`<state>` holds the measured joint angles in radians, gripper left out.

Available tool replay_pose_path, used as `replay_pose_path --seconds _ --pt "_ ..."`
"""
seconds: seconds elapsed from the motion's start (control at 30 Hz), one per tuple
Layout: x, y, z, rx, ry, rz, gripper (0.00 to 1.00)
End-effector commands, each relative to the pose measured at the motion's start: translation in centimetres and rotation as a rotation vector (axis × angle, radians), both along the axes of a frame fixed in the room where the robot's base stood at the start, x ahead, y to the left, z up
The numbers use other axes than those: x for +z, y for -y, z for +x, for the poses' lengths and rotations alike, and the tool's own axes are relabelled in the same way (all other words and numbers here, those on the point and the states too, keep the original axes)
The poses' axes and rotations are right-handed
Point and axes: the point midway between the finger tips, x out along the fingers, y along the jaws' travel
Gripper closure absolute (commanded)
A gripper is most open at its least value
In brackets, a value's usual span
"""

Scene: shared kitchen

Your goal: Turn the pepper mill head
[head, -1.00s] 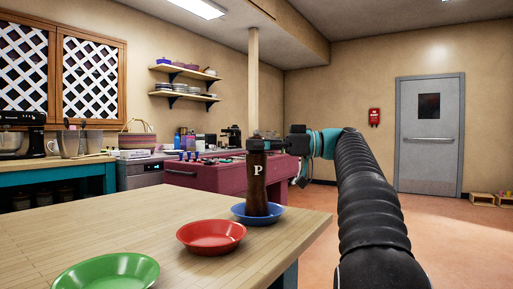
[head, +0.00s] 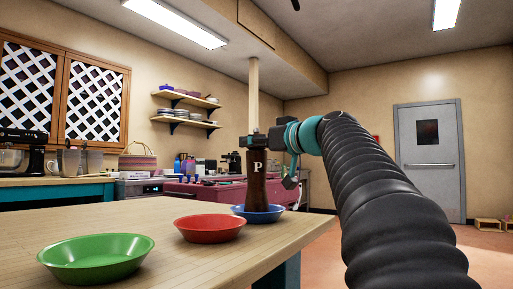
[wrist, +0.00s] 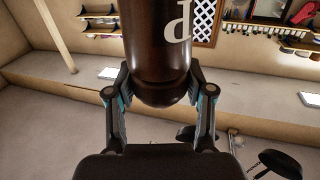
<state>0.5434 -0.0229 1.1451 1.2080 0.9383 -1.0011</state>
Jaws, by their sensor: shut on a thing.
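The pepper mill (head: 256,185) is dark brown with a white letter "P" facing the head camera. It is upright at the far right corner of the table, and its base appears to be within the blue dish (head: 272,214). My gripper (head: 257,142) comes in from the right at the top of the mill and is shut on its head. In the wrist view, the two fingers (wrist: 160,82) press on both sides of the rounded dark head (wrist: 160,92). A white letter shows on the mill's body there. The mill's base is outside the wrist view.
A red dish (head: 210,229) and a green dish (head: 96,258) stand on the wooden table (head: 185,265), left of the mill. Behind are a dark red counter (head: 207,192) and a teal counter (head: 60,192). Open floor lies to the right, towards a grey door (head: 432,185).

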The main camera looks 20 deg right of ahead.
Motion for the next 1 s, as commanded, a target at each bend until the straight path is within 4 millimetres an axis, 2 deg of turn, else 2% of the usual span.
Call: replay_pose_path --seconds 0.4,1.0 --pt "-0.04 -0.02 0.12 -0.267 -0.009 0.001 0.82" --pt "-0.04 0.39 0.25 -0.485 -0.019 0.004 0.82"
